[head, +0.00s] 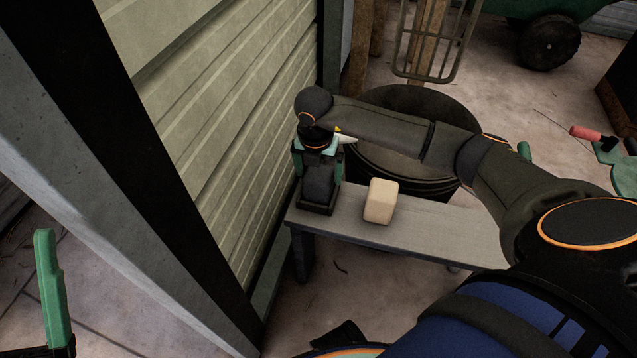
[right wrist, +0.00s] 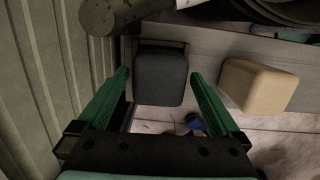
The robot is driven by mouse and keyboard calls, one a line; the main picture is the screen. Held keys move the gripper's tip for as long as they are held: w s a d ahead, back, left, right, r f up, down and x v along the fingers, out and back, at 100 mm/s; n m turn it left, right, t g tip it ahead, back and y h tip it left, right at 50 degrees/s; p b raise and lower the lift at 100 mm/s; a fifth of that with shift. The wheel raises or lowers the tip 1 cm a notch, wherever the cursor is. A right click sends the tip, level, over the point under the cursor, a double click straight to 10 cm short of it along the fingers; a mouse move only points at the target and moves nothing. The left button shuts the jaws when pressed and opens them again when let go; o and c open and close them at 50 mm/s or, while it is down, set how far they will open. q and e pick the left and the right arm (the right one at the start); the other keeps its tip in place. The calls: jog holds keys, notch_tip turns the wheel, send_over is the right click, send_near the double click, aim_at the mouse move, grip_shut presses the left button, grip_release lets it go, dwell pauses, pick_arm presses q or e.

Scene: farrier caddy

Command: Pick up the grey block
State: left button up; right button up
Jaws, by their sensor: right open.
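The grey block (head: 319,184) is dark and rounded at the edges. It sits in a low black holder (head: 317,210) at the left end of a grey bench, next to the ribbed wall. My right gripper (head: 317,166) is above it, pointing down. In the right wrist view the grey block (right wrist: 161,80) lies between the two open green fingers, with a gap visible on each side. Whether the fingertips reach down to its height is hard to tell. One green finger of my left gripper (head: 50,285) shows at the lower left, away from the bench.
A beige block (head: 381,201) stands on the bench (head: 440,228) just right of the holder. The ribbed wall (head: 240,130) is close on the left. A large dark round tub (head: 410,165) is behind the bench. The bench's right part is bare.

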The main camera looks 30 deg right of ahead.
notch_tip(320, 180, down, 4)
jog(key=shift+w+d+r+b, duration=0.1)
jog(key=shift+d+b, duration=0.05)
jog(key=shift+b, duration=0.5)
jog(key=shift+c, duration=0.4)
jog(key=shift+r, duration=0.1)
grip_shut()
